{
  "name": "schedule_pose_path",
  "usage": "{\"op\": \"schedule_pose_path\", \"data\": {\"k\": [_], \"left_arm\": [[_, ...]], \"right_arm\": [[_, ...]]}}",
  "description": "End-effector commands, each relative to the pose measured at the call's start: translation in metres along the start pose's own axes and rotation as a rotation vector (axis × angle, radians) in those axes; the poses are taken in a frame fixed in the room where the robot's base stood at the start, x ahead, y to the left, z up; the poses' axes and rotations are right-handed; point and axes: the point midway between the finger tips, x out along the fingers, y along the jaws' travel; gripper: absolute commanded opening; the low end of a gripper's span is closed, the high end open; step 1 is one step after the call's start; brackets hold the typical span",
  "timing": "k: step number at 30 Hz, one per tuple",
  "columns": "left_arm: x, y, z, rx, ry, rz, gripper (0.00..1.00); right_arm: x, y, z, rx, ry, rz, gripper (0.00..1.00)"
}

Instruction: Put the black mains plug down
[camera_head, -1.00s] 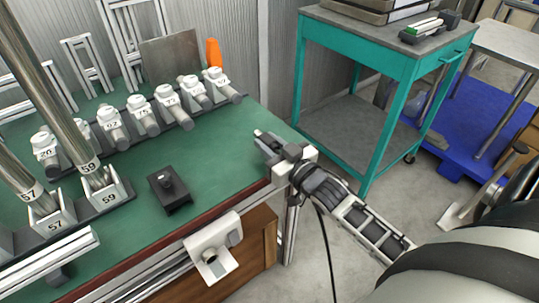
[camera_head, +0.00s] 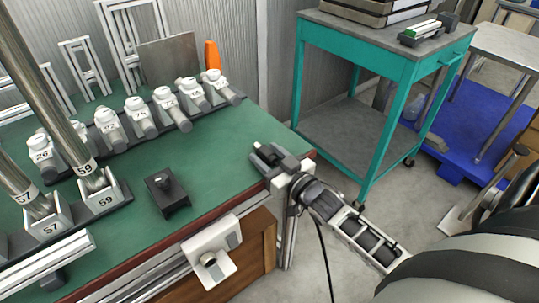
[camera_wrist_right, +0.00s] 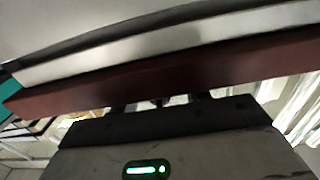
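My right gripper (camera_head: 266,157) is over the near right corner of the green bench, close above or at its surface. Its fingers are dark. A small dark shape shows among the fingers, but I cannot tell if it is the black mains plug or part of the gripper. A thin black cable (camera_head: 326,262) hangs down below my right wrist, in front of the floor. In the right wrist view, the bench edge (camera_wrist_right: 170,80) crosses in front of the fingers and hides their tips. My left gripper is out of view.
A row of numbered white clamps (camera_head: 135,113) runs along the back. A white box (camera_head: 212,250) is on the bench front. A teal trolley (camera_head: 400,66) stands to the right.

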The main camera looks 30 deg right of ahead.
Motion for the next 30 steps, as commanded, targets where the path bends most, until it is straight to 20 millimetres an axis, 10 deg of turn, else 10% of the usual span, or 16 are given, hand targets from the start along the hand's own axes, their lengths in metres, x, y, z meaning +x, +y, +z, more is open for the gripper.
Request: {"op": "schedule_pose_path", "data": {"k": [21, 30], "left_arm": [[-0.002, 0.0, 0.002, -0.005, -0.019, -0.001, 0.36], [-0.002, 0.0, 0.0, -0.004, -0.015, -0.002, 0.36]], "right_arm": [[-0.109, 0.0, -0.002, 0.0, -0.003, 0.001, 0.47], [-0.121, -0.007, 0.0, 0.007, -0.02, -0.001, 0.47]]}}
